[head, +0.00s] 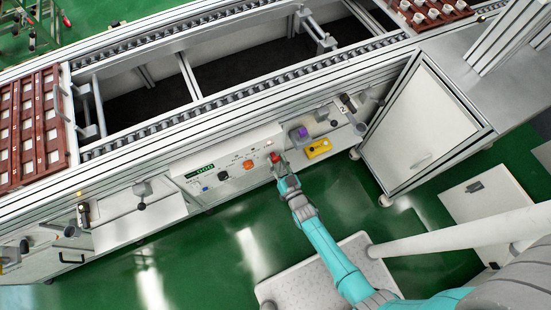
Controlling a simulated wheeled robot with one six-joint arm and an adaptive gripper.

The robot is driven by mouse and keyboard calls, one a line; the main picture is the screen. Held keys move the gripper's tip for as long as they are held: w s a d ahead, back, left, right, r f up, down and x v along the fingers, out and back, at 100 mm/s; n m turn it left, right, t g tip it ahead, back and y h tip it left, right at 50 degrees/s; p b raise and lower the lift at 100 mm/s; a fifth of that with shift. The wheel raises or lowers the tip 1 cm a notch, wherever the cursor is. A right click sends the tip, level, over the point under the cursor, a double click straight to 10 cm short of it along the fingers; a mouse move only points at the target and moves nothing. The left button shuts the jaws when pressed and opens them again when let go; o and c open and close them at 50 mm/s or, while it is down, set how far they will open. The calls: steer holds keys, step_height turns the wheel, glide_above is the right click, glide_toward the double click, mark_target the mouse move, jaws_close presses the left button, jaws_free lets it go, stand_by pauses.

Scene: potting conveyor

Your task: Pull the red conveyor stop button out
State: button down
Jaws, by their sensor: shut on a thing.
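The red stop button (274,157) sits near the right end of the white control panel (222,166) on the conveyor's front side. My gripper (277,162) reaches the panel from below right and is shut on the red button. The fingers partly cover the button, and its full travel cannot be seen. My teal arm comes up from the lower right.
An orange knob (248,164), a black knob (223,176) and a green display are left of the button. A yellow box (318,149) and a purple part (299,132) are to its right. A white cabinet (425,118) stands farther right.

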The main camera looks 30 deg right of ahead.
steer(key=shift+s, duration=0.2)
steer(key=c, duration=0.6)
jaws_free()
steer(key=s, duration=1.2)
